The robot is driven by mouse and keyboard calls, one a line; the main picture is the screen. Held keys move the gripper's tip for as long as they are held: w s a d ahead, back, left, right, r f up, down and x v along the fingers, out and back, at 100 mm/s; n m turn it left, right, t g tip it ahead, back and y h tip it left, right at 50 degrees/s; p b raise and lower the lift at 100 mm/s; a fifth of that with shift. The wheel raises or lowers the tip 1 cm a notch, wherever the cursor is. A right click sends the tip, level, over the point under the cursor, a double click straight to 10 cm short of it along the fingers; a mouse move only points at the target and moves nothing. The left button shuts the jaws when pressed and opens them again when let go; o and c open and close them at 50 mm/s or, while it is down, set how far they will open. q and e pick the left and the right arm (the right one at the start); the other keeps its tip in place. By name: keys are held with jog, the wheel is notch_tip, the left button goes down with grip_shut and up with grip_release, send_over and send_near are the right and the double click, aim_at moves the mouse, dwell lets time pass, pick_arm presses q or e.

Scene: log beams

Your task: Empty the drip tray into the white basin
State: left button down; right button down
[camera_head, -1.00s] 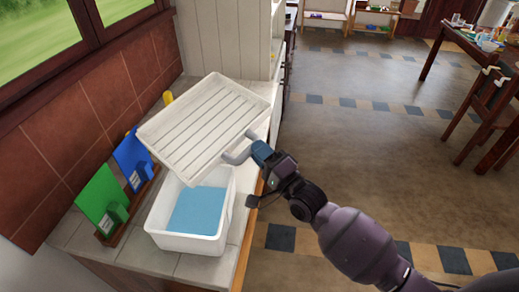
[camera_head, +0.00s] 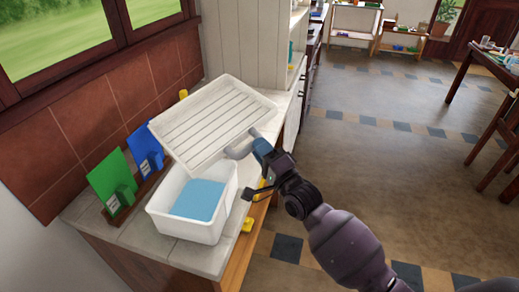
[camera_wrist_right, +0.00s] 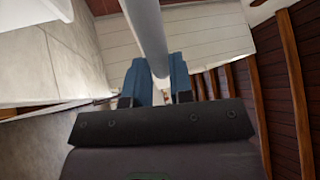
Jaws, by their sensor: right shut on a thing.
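The drip tray (camera_head: 212,118) is white, shallow and ridged. In the head view it is held in the air, tilted, over the back part of the white basin (camera_head: 190,228). The basin stands on the counter with blue liquid or a blue surface (camera_head: 198,200) inside. My right gripper (camera_head: 258,148) is shut on the tray's grey handle at its right side. In the right wrist view the gripper's blue fingers (camera_wrist_right: 157,82) clasp the pale handle bar (camera_wrist_right: 147,35). My left gripper is not in view.
A green board (camera_head: 112,182) and a blue board (camera_head: 146,150) stand in a wooden rack left of the basin, against the tiled wall. A yellow item (camera_head: 247,225) is at the counter's front edge. A table (camera_head: 495,70) stands far right; the floor between is clear.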

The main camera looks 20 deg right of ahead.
pick_arm(q)
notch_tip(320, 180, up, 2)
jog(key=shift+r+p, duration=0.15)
jog(key=shift+p, duration=0.75)
pick_arm(e)
notch_tip(320, 180, down, 3)
jog(key=m, duration=0.1)
jog(key=m+g+h, duration=0.1)
jog(key=shift+r+m, duration=0.2)
jog(key=shift+m, duration=0.2)
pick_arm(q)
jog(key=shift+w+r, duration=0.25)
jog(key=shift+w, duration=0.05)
pick_arm(e)
jog(key=shift+s+h, duration=0.1)
jog(key=shift+h, duration=0.2)
